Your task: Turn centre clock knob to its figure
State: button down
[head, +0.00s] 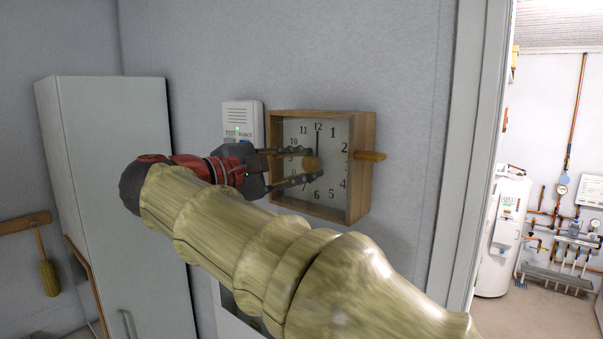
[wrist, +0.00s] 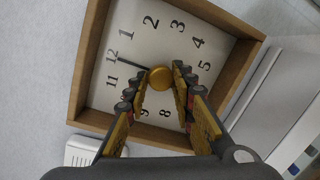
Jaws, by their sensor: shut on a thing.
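The square clock (head: 340,125) has a wooden frame and a white face with black figures; it hangs on the grey wall. Its round, brass-coloured centre knob (wrist: 162,79) sits mid-face, and a thin dark hand (wrist: 133,64) points from it towards the 12. In the head view the knob (head: 311,163) is partly behind my fingers. My gripper (wrist: 159,74) reaches the face from the left in the head view (head: 316,162), with one finger on each side of the knob, shut on it. My fingers hide some of the figures on the left part of the face.
A wooden peg (head: 371,156) sticks out from the clock's right side. A white box (head: 242,118) with a green light is on the wall just left of the clock. A tall pale cabinet (head: 120,190) stands at left. A doorway opens at right.

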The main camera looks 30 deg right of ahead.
jog(key=shift+f+m+b, duration=0.1)
jog(key=shift+m+b, duration=0.35)
jog(key=shift+m, duration=0.35)
jog(key=c, duration=1.5)
grip_release()
jog(key=shift+a, duration=0.1)
jog(key=v, duration=1.2)
jog(key=shift+r, duration=0.2)
jog(key=shift+s, duration=0.1)
